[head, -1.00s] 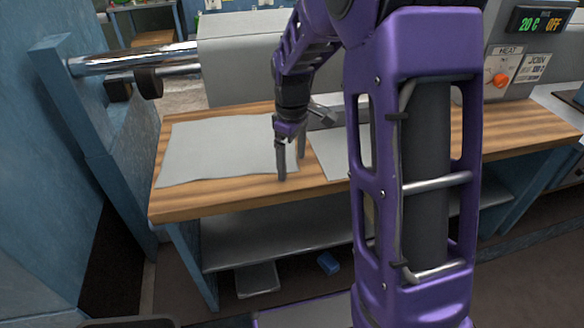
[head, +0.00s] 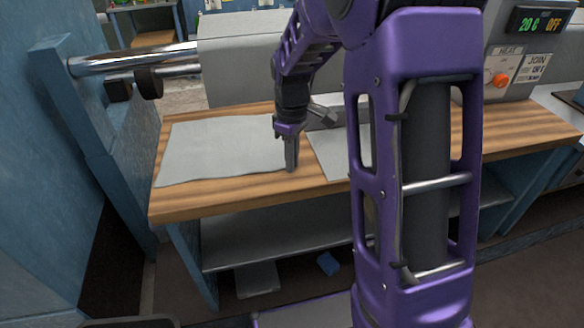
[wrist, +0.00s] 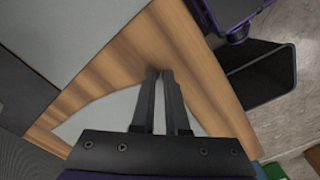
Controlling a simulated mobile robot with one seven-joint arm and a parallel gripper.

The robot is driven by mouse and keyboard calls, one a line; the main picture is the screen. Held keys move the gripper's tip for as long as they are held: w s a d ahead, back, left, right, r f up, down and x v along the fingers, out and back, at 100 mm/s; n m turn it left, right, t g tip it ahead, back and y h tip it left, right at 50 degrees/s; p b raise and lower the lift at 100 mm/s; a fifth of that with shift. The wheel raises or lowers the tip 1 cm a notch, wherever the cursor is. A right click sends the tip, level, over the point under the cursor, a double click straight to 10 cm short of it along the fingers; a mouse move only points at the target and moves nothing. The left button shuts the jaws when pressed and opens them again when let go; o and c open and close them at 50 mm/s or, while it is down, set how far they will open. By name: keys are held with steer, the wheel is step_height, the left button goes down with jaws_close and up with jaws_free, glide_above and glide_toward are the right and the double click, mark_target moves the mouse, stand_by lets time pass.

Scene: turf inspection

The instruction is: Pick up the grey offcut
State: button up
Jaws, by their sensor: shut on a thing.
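The grey offcut (head: 215,148) is a large, thin, wavy-edged sheet lying on the left part of the wooden bench. My gripper (head: 291,168) points down at its front right corner, with the fingers nearly together. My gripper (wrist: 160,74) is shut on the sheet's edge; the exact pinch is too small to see. In the wrist view, the offcut (wrist: 105,118) spreads on both sides of the fingers, partly hidden by them and the gripper body. The sheet still lies on the bench.
A second, straighter grey sheet (head: 330,152) lies just right of my gripper and shows in the wrist view (wrist: 85,35). A metal block (head: 320,115) stands behind. The wooden bench (head: 230,195) has a bare front strip. A blue piece (head: 328,263) lies below the bench.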

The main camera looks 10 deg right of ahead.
jaws_close()
step_height(320, 180, up, 12)
steer(key=p, duration=0.9)
steer(key=shift+p, duration=0.4)
step_height(320, 180, up, 36)
steer(key=p, duration=0.1)
steer(key=shift+p, duration=0.3)
